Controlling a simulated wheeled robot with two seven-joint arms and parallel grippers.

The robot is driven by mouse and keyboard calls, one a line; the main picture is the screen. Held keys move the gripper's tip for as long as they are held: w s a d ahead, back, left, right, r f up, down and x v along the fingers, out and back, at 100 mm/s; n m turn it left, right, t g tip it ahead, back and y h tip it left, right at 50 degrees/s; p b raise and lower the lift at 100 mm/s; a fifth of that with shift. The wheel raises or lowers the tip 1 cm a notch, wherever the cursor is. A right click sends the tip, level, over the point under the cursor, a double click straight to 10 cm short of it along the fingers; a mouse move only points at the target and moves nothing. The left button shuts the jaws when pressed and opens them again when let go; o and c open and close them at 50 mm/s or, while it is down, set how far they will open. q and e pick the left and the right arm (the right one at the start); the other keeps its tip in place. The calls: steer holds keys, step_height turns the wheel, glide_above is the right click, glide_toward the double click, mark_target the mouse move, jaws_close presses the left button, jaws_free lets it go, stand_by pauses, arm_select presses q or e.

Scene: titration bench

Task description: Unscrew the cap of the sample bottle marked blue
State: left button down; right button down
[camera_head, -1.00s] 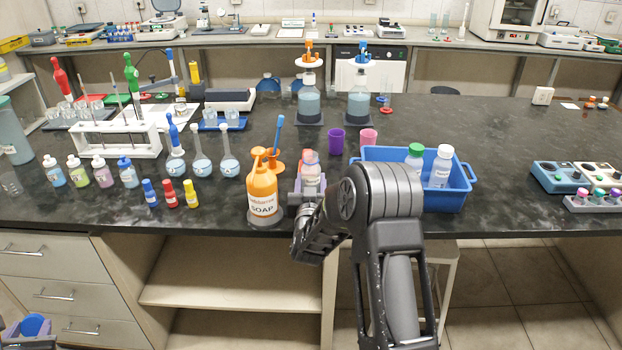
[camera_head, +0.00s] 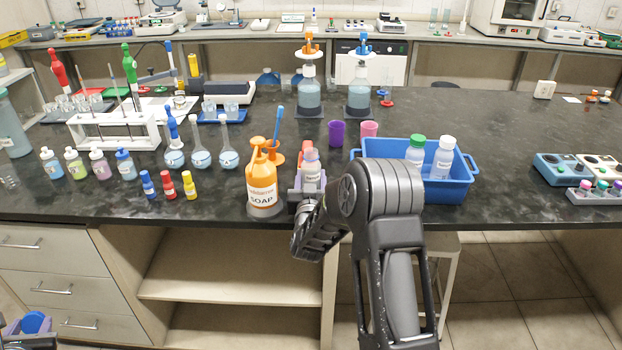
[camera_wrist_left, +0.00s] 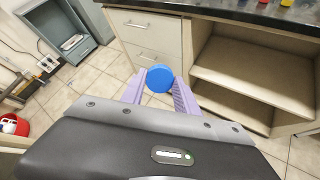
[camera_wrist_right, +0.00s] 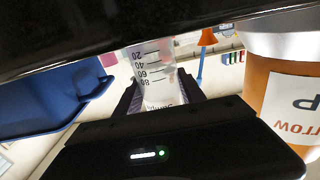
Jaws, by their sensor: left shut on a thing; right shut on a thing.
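My left gripper (camera_head: 33,327) is at the lower left of the head view, in front of the drawers and below the bench top. It is shut on a round blue cap (camera_wrist_left: 160,78), which shows between its lilac fingers in the left wrist view and in the head view (camera_head: 35,321). My right gripper (camera_head: 308,188) is shut on a clear sample bottle (camera_head: 312,168) near the bench's front edge, right of the soap bottle. The right wrist view shows the bottle's printed scale (camera_wrist_right: 155,73). The bottle looks upright with no blue cap on it.
The orange soap bottle (camera_head: 262,185) stands close left of the held bottle. A blue basket (camera_head: 460,184) with green-capped (camera_head: 416,149) and white-capped (camera_head: 443,157) bottles stands to the right. Small blue, red and yellow-capped bottles stand left. The bench beyond the basket is fairly clear.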

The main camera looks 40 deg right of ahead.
steer(key=shift+f+b, duration=0.15)
steer(key=shift+b, duration=0.2)
stand_by(0.4)
steer(key=c, duration=0.6)
jaws_free()
steer(key=shift+s, duration=0.1)
steer(key=b+v, duration=0.2)
steer(key=v, duration=1)
steer(key=shift+a, duration=0.1)
